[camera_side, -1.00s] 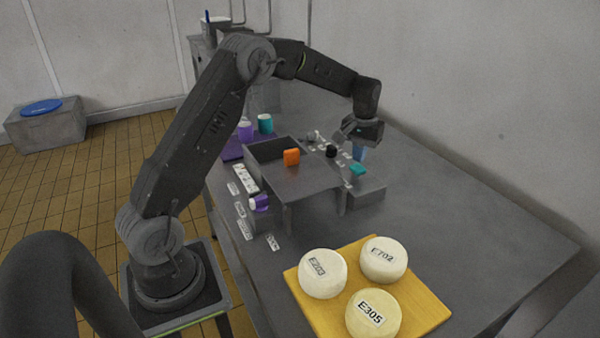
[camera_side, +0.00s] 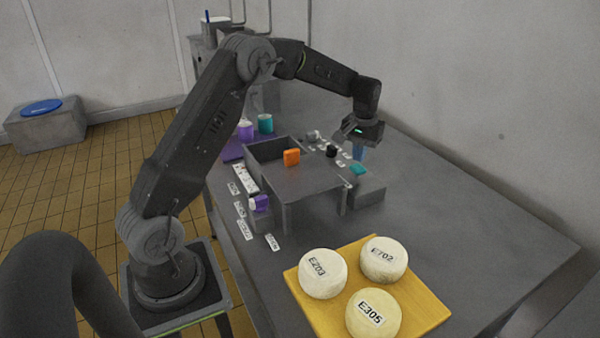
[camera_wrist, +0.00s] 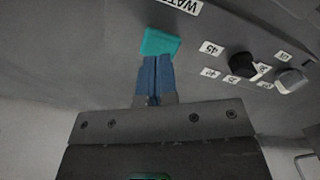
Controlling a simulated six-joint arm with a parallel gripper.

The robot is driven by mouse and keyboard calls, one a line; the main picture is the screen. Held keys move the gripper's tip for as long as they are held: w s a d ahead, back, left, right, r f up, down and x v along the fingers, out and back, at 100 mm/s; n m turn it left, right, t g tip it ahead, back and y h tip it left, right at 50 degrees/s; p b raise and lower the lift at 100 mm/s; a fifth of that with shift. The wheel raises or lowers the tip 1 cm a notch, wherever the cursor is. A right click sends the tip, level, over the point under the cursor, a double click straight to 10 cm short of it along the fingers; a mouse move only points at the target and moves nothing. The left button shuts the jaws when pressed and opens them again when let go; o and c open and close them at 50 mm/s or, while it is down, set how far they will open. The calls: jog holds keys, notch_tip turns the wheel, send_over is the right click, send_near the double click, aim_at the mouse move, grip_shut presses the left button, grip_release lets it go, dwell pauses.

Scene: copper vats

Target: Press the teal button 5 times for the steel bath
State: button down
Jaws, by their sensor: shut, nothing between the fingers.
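The teal button (camera_side: 358,170) sits on a grey panel at the right end of the grey apparatus in the side view. It also shows in the wrist view (camera_wrist: 160,42), right beyond my fingertips. My gripper (camera_side: 358,152) points down over the button, its blue fingers shut and empty. In the wrist view the shut fingers (camera_wrist: 155,60) overlap the button's near edge; I cannot tell whether they touch it. A label partly reading "WAT" (camera_wrist: 180,5) is beside the button. I cannot make out which part is the steel bath.
A black knob (camera_wrist: 243,65) and a grey knob (camera_wrist: 290,80) with small labels stand near the button. A yellow board (camera_side: 430,308) with three labelled cheese-like rounds lies in front. The table's right side is clear.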

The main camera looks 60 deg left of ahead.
aim_at(358, 167)
jog(key=shift+f, duration=0.15)
dwell(0.4)
jog(key=shift+f, duration=1.85)
jog(key=shift+r, duration=2)
jog(key=shift+f, duration=0.1)
jog(key=shift+f, duration=1.9)
jog(key=shift+r, duration=2)
jog(key=shift+f, duration=0.1)
